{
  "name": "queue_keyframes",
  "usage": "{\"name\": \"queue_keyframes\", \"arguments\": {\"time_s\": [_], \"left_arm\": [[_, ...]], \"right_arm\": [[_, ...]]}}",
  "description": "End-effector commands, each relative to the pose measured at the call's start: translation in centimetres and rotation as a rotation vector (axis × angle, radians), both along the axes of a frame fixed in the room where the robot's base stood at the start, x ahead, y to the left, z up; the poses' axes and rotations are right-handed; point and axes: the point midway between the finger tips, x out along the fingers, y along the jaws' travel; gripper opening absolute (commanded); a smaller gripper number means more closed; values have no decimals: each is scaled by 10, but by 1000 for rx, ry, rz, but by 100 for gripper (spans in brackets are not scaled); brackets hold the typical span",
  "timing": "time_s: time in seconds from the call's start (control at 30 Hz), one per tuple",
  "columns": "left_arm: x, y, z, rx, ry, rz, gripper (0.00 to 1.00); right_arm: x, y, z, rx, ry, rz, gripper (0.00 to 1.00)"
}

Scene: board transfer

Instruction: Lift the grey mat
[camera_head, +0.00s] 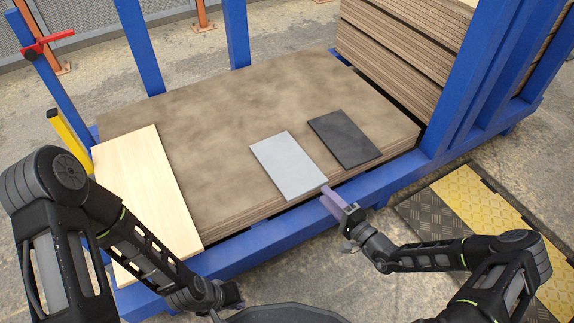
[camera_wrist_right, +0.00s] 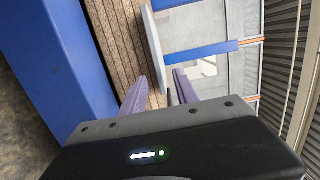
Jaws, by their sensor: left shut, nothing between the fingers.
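The grey mat (camera_head: 288,167) is a light grey, thin rectangle on the brown board stack, near its front edge. My right gripper (camera_head: 333,197) is at the mat's near right corner. In the right wrist view the mat (camera_wrist_right: 153,45) shows edge-on, reaching between the two purple fingers (camera_wrist_right: 160,92). The fingers are apart, one on each side of the mat, with gaps visible; firm contact does not show. My left gripper (camera_head: 232,294) is low in the head view, away from the mat, shut and empty.
A black mat (camera_head: 343,138) lies right of the grey one. A pale wooden board (camera_head: 145,185) lies at the left of the stack (camera_head: 230,110). Blue frame posts (camera_head: 236,35) and a front blue rail (camera_head: 270,236) surround it. More boards (camera_head: 400,55) are stacked behind right.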

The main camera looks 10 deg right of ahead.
Motion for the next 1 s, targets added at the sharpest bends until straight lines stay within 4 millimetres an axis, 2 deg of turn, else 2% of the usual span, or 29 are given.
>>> {"name": "queue_keyframes", "arguments": {"time_s": [0.33, 0.57, 0.7, 1.0], "left_arm": [[0, 0, -4, 0, -2, 1, 0], [4, -1, -28, 2, -11, 5, 0], [5, 0, -31, 1, -13, 7, 0], [5, 0, -30, 1, -13, 7, 0]], "right_arm": [[3, 3, -2, 0, 1, 1, 36], [27, 21, -7, 1, 0, 2, 36], [41, 28, -4, -2, -1, 1, 36], [44, 29, -2, -1, 0, 0, 36]]}}
